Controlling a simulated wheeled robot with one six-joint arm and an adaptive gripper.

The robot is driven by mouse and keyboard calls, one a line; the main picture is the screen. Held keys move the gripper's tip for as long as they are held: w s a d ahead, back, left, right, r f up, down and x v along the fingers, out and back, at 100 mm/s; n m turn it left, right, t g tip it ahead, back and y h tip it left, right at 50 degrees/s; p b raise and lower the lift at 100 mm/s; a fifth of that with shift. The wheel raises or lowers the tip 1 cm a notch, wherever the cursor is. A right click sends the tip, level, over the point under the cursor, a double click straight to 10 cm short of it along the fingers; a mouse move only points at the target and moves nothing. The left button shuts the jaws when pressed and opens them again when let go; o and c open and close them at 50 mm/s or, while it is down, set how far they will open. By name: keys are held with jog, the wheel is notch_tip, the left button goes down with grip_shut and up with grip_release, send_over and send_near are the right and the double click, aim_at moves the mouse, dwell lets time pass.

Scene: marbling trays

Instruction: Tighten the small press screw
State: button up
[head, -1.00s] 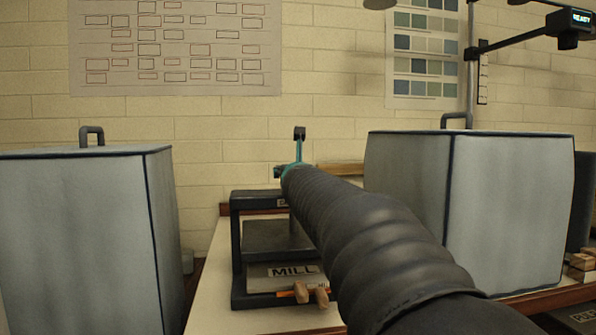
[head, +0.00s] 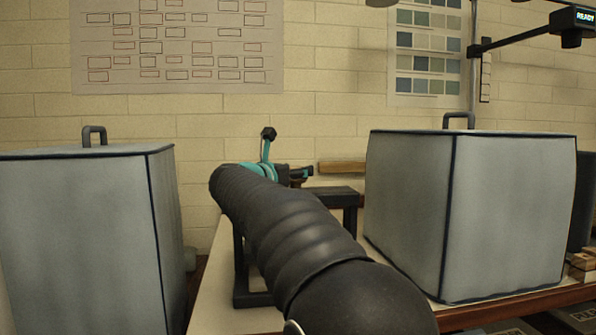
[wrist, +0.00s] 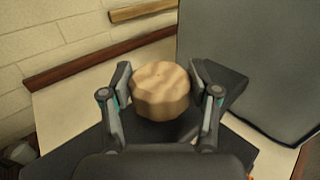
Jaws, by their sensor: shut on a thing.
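The press screw has a round wooden knob with a scalloped edge (wrist: 160,88), seen from above in the wrist view. My gripper (wrist: 160,70) has one dark finger on each side of the knob and is shut on it. The small press is a dark frame (head: 341,194); its dark top also shows under the knob in the wrist view (wrist: 228,82). In the head view my gripper (head: 301,174) is at the top of the press. My arm hides the knob and most of the press there.
Grey-blue covered boxes stand on the left (head: 85,240) and right (head: 500,210) of the press. A wooden strip (head: 342,167) is at the wall behind. The pale tabletop (head: 212,300) is bare at the front left of the press.

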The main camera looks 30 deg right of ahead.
jog(key=shift+s+d+g, duration=0.1)
jog(key=shift+d+g, duration=0.05)
jog(key=shift+g, duration=0.15)
jog(key=o, duration=1.2)
jog(key=shift+d, duration=0.15)
jog(key=shift+a, duration=0.2)
jog(key=shift+s+a, duration=0.2)
jog(key=shift+a, duration=0.25)
jog(key=v, duration=1.1)
jog(key=shift+s+f, duration=0.1)
jog(key=shift+f, duration=0.15)
